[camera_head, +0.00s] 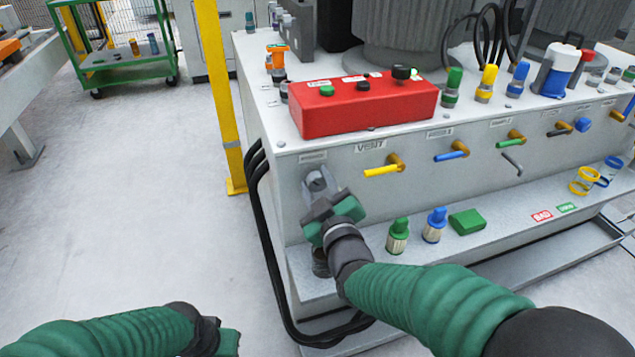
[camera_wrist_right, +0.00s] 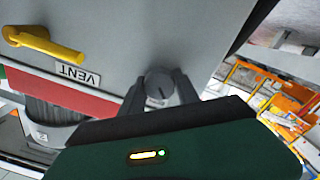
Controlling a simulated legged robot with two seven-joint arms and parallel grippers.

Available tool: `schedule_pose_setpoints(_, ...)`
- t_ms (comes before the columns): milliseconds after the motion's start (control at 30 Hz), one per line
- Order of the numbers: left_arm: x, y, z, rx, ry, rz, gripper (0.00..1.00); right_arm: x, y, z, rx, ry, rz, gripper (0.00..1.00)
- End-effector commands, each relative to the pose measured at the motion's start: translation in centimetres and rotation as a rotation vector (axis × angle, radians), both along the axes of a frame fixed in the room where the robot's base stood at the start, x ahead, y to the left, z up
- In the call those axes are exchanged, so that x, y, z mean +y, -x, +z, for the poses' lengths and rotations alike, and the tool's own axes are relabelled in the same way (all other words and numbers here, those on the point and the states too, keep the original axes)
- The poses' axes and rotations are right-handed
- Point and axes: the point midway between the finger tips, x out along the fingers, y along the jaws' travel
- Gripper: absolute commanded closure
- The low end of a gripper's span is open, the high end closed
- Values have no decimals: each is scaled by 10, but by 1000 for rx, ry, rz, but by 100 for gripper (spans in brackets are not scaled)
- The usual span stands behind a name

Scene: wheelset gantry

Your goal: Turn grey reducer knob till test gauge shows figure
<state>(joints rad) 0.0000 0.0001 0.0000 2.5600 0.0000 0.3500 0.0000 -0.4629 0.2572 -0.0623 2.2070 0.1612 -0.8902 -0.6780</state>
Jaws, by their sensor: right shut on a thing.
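The grey reducer knob (camera_wrist_right: 160,82) is on the front panel of the machine, and a dark line crosses its face. My right gripper (camera_head: 322,196) is at the panel's left end with its fingers on either side of the knob, shut on it. In the head view the gripper partly covers the knob and its mount. My left gripper (camera_head: 222,340) is low at the bottom edge, away from the machine, and its jaws do not show clearly. I cannot make out a test gauge or its figure in either view.
A yellow VENT lever (camera_head: 382,171) sticks out right of the knob. A red control box (camera_head: 365,108) sits on top. Green (camera_head: 398,238) and blue (camera_head: 434,226) fittings stand on the lower ledge. Black hoses (camera_head: 268,215) run down the left corner.

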Motion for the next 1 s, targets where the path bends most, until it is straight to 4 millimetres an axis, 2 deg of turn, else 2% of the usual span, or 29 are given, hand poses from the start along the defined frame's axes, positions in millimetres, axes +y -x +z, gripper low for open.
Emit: schedule_pose_setpoints(1000, 0, 0, 4, 0, 0, 0, 100, -1, 1, -3, 306, -910, -2, 100)
